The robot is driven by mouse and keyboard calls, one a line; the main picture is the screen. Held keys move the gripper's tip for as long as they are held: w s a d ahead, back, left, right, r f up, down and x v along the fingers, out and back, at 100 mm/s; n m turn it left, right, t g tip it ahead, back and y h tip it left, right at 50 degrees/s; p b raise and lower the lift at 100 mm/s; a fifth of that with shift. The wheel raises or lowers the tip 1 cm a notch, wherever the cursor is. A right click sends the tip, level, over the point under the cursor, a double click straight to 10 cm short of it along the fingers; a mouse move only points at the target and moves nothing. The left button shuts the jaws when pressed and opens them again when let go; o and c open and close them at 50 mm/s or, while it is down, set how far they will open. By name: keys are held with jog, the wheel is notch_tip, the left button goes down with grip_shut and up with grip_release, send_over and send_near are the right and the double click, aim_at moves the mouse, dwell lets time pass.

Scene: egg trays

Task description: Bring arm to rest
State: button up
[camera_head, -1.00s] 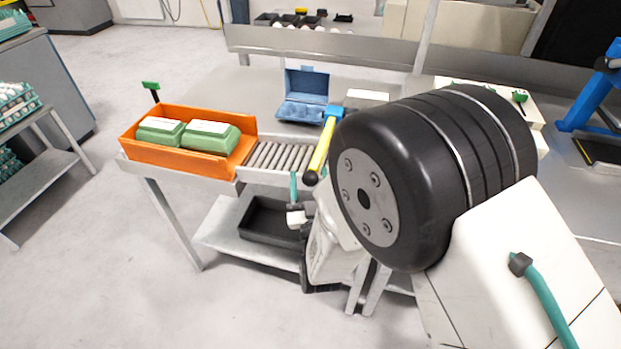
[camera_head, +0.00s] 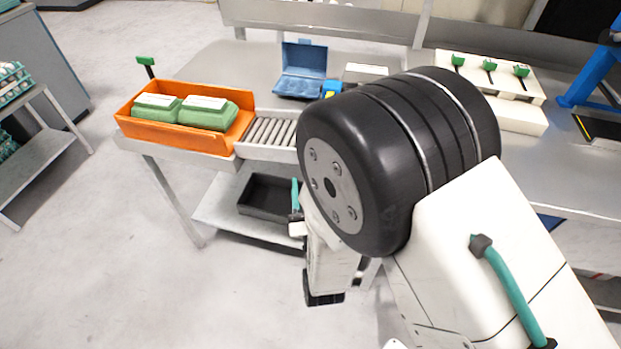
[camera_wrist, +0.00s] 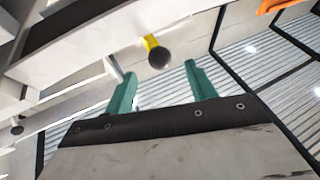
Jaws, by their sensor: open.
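My gripper (camera_wrist: 161,76) shows in the wrist view with two teal fingers spread apart and nothing between them. The fingers point upward in that view, towards the underside of a pale bench structure. In the head view my arm's large black joint and white link fill the right middle. The arm is folded in front of the bench, its lower end hanging by the bench's front edge. There the gripper is mostly hidden, and I cannot make out both fingers.
An orange bin (camera_head: 127,131) holds two green egg cartons (camera_head: 207,113). Beside it are a roller strip (camera_head: 268,131) and an open blue carton (camera_head: 300,85). A black tray (camera_head: 268,197) sits on the lower shelf. A black knob on yellow (camera_wrist: 158,57) appears beyond my fingers.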

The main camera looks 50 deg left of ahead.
dwell(0.4)
notch_tip(320, 180, down, 12)
jog(key=d+g+h, duration=0.3)
jog(key=g+h, duration=0.4)
jog(key=h, duration=0.1)
jog(key=w+d+r+m+g+h, duration=0.1)
jog(key=w+d+r+g+h, duration=0.15)
jog(key=d+r, duration=0.6)
jog(key=w+d+r+m+g+h, duration=0.25)
jog(key=d+r, duration=0.25)
jog(key=d, duration=0.6)
jog(key=w+d+r+m+g+h, duration=0.1)
jog(key=d+r+h, duration=0.4)
jog(key=d, duration=0.5)
jog(key=s+d+r+m, duration=0.2)
jog(key=d+r, duration=0.4)
jog(key=d, duration=0.3)
jog(key=s+d+r+m, duration=0.3)
jog(key=d+r, duration=0.3)
jog(key=d, duration=0.3)
jog(key=s+d+r+m+t, duration=0.1)
jog(key=s+d+r, duration=0.3)
jog(key=d, duration=0.5)
notch_tip(320, 180, up, 2)
jog(key=shift+s+r+m, duration=0.15)
jog(key=shift+r+m, duration=0.1)
jog(key=shift+m, duration=0.4)
